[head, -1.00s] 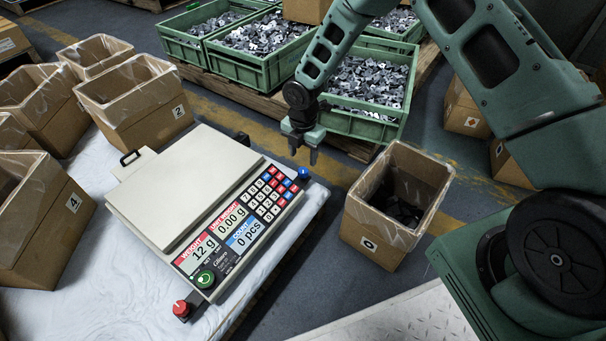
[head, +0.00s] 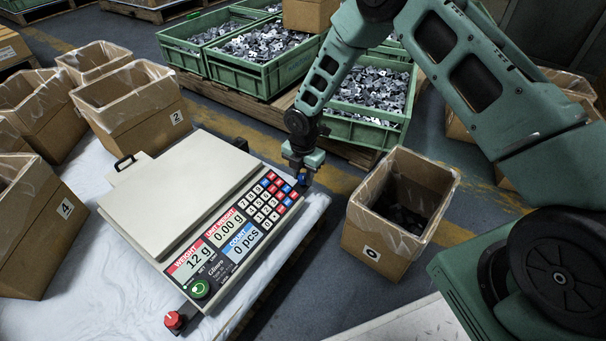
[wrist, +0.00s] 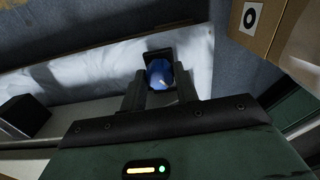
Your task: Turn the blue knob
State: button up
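The blue knob (head: 302,180) sits at the right corner of the counting scale (head: 187,203), on the side by the keypad. In the wrist view the blue knob (wrist: 160,74) shows on a dark base between my two fingertips. My gripper (head: 303,168) is low over the knob, pointing down, with one finger on each side of it. The wrist view also shows my gripper (wrist: 160,84). The finger gap looks about as wide as the knob; I cannot tell whether the fingers touch it. The lower part of the knob is partly hidden.
A red knob (head: 174,321) is at the scale's front corner, and a black post (head: 240,144) at its back corner. An open cardboard box (head: 371,248) stands close on the right. Green crates of metal parts (head: 372,128) are behind. More boxes (head: 133,108) line the left.

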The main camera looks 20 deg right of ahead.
jog(key=shift+r+p, duration=0.1)
jog(key=shift+p, duration=0.3)
jog(key=shift+r+m+p, duration=0.15)
jog(key=shift+m+p, duration=0.9)
jog(key=shift+m, duration=0.05)
jog(key=m+p, duration=0.3)
jog(key=shift+m, duration=0.3)
jog(key=m+p, duration=0.2)
jog(key=m, duration=0.1)
jog(key=shift+m, duration=0.3)
jog(key=m+p, duration=0.2)
jog(key=m, duration=0.2)
jog(key=shift+m, duration=0.3)
jog(key=m+p, duration=0.2)
jog(key=m, duration=0.7)
jog(key=m+p, duration=0.1)
jog(key=m, duration=0.2)
jog(key=shift+f+m+p, duration=0.2)
jog(key=shift+m+p, duration=0.1)
jog(key=shift+m, duration=0.1)
jog(key=shift+d, duration=0.1)
